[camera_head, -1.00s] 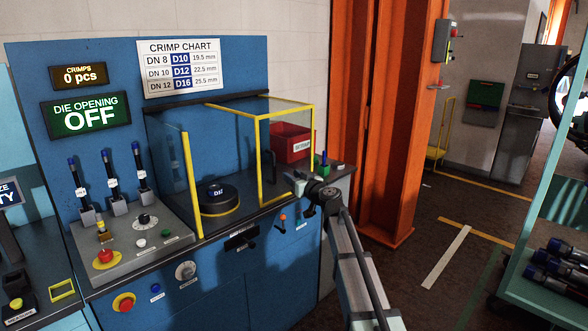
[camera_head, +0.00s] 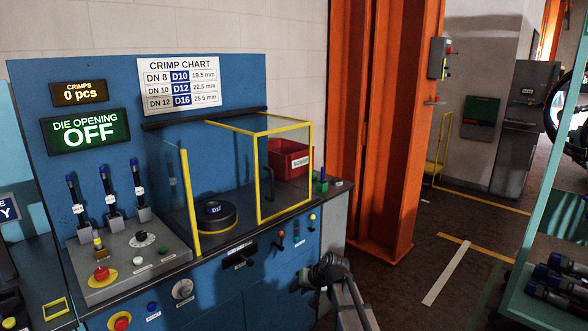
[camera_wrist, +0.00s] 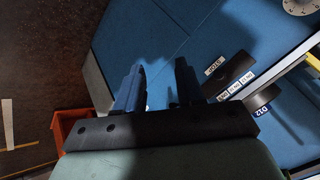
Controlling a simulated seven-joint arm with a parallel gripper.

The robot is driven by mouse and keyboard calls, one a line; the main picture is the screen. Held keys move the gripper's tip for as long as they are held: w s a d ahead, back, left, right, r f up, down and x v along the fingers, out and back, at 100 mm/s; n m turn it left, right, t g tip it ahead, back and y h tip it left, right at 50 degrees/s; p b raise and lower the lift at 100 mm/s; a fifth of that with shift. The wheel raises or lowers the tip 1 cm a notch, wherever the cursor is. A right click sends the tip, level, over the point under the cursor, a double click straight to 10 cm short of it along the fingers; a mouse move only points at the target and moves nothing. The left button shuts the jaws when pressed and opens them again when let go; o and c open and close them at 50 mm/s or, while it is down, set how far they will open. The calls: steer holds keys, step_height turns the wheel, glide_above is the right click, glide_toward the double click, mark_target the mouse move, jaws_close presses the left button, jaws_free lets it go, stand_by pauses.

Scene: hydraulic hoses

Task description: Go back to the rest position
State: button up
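My gripper (camera_wrist: 158,85) shows in the wrist view with its two fingers apart and nothing between them. In the head view my gripper (camera_head: 304,284) is low in front of the blue crimping machine (camera_head: 235,297), seen from behind and partly hidden by the wrist. It is apart from the machine's controls as far as I can see. A black D12 die (camera_head: 213,211) sits inside the yellow-framed guard (camera_head: 258,172).
The control panel (camera_head: 130,262) with three upright levers is at left. A red scrap bin (camera_head: 288,160) stands behind the guard. An orange column (camera_head: 385,130) rises at centre right. A teal rack (camera_head: 545,230) with dark hoses stands at right. Floor between column and rack is open.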

steer(key=s+d+f+g+h, duration=0.2)
steer(key=s+d+f+g, duration=0.15)
steer(key=s+f, duration=0.75)
steer(key=s+d+f+g+h, duration=0.2)
steer(key=s+d+f, duration=0.3)
steer(key=s+f, duration=0.6)
steer(key=s+d+f+g+h, duration=0.25)
steer(key=s+d+f, duration=0.25)
steer(key=s+f, duration=0.6)
steer(key=s+f+g, duration=0.2)
steer(key=s+f, duration=0.1)
steer(key=s, duration=0.7)
steer(key=s+d+f+g, duration=0.1)
steer(key=s+f, duration=0.2)
steer(key=s, duration=0.7)
steer(key=shift+s+d+m+g+y, duration=0.25)
steer(key=shift+m+g+y, duration=0.1)
steer(key=shift+m+g, duration=0.05)
